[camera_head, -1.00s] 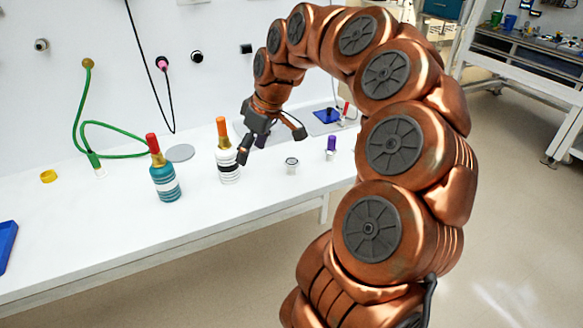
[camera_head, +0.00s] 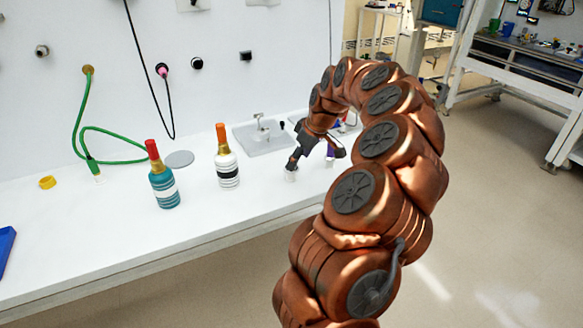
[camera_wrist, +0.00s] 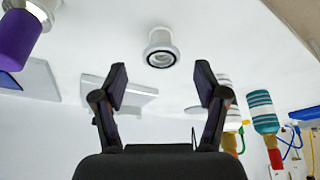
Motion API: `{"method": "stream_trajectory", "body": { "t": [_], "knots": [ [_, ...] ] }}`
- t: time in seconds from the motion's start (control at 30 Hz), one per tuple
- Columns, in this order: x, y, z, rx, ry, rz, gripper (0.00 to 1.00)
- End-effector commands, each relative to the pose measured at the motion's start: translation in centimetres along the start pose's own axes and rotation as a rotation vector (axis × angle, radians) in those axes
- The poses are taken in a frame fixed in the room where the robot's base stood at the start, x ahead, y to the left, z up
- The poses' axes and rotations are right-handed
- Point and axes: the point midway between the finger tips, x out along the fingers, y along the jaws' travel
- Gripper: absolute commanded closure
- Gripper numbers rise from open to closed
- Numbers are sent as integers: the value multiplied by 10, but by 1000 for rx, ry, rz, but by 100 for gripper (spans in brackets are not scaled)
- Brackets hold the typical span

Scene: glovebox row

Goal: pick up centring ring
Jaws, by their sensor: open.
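In the wrist view, a small pale flanged fitting with a dark ring around its mouth (camera_wrist: 161,50) stands on the white bench; it looks like the centring ring. It lies ahead of and midway between my fingertips. In the head view it shows as a small pale piece (camera_head: 290,175), mostly hidden behind one finger. My gripper (camera_head: 316,162) is low over the bench beside it. In the wrist view my gripper (camera_wrist: 161,74) has its two dark fingers spread, with nothing between them.
A purple-topped piece (camera_wrist: 18,38) stands close by in the wrist view. A white-banded bottle with an orange cap (camera_head: 227,168) and a teal bottle (camera_head: 164,182) stand to the left. A grey tray (camera_head: 250,137) lies behind. The front bench between is clear.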

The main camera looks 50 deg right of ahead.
Motion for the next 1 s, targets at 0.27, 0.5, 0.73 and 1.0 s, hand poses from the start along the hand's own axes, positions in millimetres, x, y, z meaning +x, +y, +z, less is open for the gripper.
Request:
{"method": "stream_trajectory", "body": {
  "t": [0.27, 0.5, 0.73, 1.0],
  "knots": [
    [31, -2, -1, 0, -3, -4, 28],
    [32, -1, -1, 0, -1, -2, 33],
    [31, -1, -1, 0, -1, -2, 57],
    [31, -1, -1, 0, -1, -1, 81]
  ]
}}
